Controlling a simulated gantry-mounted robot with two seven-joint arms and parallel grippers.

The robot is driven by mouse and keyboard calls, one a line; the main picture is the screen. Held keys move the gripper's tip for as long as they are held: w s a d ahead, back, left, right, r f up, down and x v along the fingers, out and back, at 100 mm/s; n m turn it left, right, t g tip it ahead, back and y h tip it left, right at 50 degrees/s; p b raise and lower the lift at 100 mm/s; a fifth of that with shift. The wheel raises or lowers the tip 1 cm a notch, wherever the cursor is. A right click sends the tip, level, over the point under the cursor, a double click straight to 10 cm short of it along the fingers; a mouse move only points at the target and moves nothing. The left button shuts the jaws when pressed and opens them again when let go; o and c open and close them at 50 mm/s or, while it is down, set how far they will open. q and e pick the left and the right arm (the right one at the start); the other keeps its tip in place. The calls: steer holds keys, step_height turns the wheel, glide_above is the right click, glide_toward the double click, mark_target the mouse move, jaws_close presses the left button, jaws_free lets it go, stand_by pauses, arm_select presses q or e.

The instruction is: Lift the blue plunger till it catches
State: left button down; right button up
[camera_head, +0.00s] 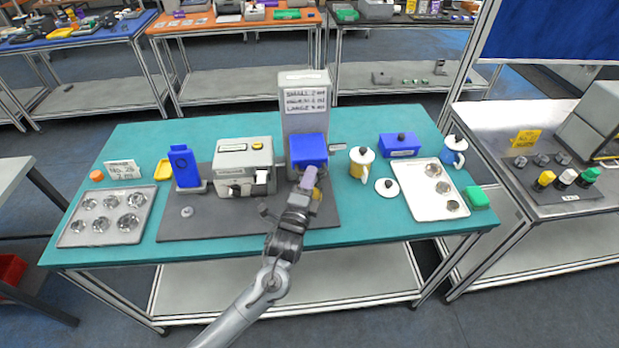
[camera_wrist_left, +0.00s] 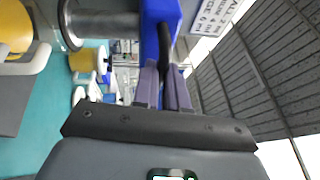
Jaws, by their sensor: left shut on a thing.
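The blue plunger (camera_head: 309,150) is a blue block on the front of a tall grey stand (camera_head: 303,105) with a printed label. My left gripper (camera_head: 309,178) is at the front of the block, with its purple fingers pointing up towards it. In the left wrist view the purple fingertips (camera_wrist_left: 163,72) are closed around a dark handle (camera_wrist_left: 165,42) that meets the blue plunger (camera_wrist_left: 158,14). The fingers hide part of the handle. Whether the plunger has caught cannot be seen. My right gripper is not in view.
A grey machine (camera_head: 243,165) and a blue upright device (camera_head: 184,167) stand left of the stand. A metal tray (camera_head: 75,237) lies at the far left.

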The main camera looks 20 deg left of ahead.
arm_select(q)
step_height(320, 180, up, 5)
steer(key=p, duration=0.3)
steer(key=shift+r+p, duration=0.15)
steer(key=shift+p, duration=0.15)
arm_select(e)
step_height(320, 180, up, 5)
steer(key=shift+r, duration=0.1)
arm_select(q)
steer(key=c, duration=1.2)
jaws_free()
steer(key=shift+s, duration=0.1)
steer(key=s, duration=0.3)
steer(key=s+f, duration=0.1)
steer(key=s, duration=0.3)
steer(key=s+d+f, duration=0.1)
steer(key=s, duration=0.2)
steer(key=shift+s, duration=0.25)
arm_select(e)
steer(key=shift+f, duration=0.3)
